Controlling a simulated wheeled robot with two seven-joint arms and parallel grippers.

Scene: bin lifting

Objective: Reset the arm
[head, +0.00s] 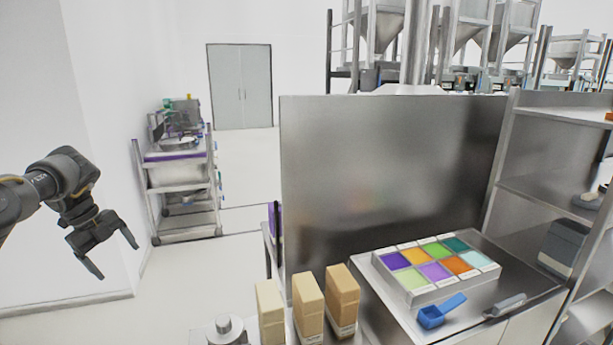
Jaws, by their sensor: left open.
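My left arm comes in from the left edge of the head view. Its gripper (116,258) is open and empty, with the two fingers spread apart and pointing down and to the right. It hangs in free air to the left of the metal worktop, touching nothing. My right gripper is not in view.
A metal panel (390,170) stands behind. Shelves (545,190) are at right, a cart (182,190) further back. Floor between cart and worktop is clear.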

